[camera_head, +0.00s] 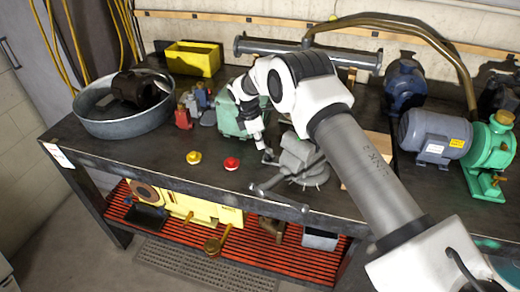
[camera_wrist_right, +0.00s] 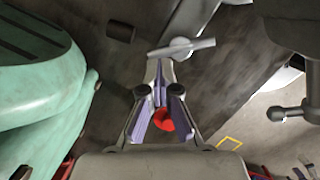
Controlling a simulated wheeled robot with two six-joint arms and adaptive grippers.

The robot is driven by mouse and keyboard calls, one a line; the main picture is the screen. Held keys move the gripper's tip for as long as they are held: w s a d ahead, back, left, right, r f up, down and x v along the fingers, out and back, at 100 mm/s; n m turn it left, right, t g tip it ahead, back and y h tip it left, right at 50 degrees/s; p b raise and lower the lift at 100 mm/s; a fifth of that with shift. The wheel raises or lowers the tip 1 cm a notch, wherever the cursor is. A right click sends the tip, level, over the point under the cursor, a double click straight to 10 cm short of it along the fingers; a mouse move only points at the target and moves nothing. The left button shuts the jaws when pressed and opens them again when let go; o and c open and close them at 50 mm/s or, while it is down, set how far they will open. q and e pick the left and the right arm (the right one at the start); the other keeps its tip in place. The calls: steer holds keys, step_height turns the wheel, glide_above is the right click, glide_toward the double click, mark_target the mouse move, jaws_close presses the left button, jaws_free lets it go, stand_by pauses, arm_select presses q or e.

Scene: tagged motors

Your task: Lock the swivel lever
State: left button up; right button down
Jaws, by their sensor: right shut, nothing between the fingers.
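The grey bench vise (camera_head: 300,155) stands on the dark workbench near its front edge. A short pale bar with a round hub, which looks like the swivel lever (camera_wrist_right: 182,47), lies just beyond my fingertips in the wrist view. In the head view the lever (camera_head: 268,156) is small at the vise's left side. My right gripper (camera_head: 264,148) points down beside it, and its fingers (camera_wrist_right: 160,70) are shut and empty. Whether the fingertips touch the lever I cannot tell. My left gripper is in neither view.
A green machine (camera_head: 229,115) stands close on the left of my gripper. A red button (camera_head: 231,163) and a yellow one (camera_head: 193,157) sit at the front. The vise's long handle (camera_head: 280,195) juts past the bench edge. A round metal tub (camera_head: 92,123) is at far left.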

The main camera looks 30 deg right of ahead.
steer(key=shift+w+d+f+m+g+y+b, duration=0.1)
steer(key=shift+d+m+g+b, duration=0.15)
steer(key=shift+m, duration=0.65)
steer(key=shift+w+d+m+g+y+b, duration=0.1)
steer(key=shift+d+m+g+b, duration=0.2)
steer(key=shift+m, duration=0.6)
steer(key=shift+d+f+m+g+y+b, duration=0.15)
steer(key=shift+m+b, duration=0.2)
steer(key=shift+m, duration=0.55)
stand_by(2.1)
steer(key=shift+d+r, duration=0.2)
stand_by(3.0)
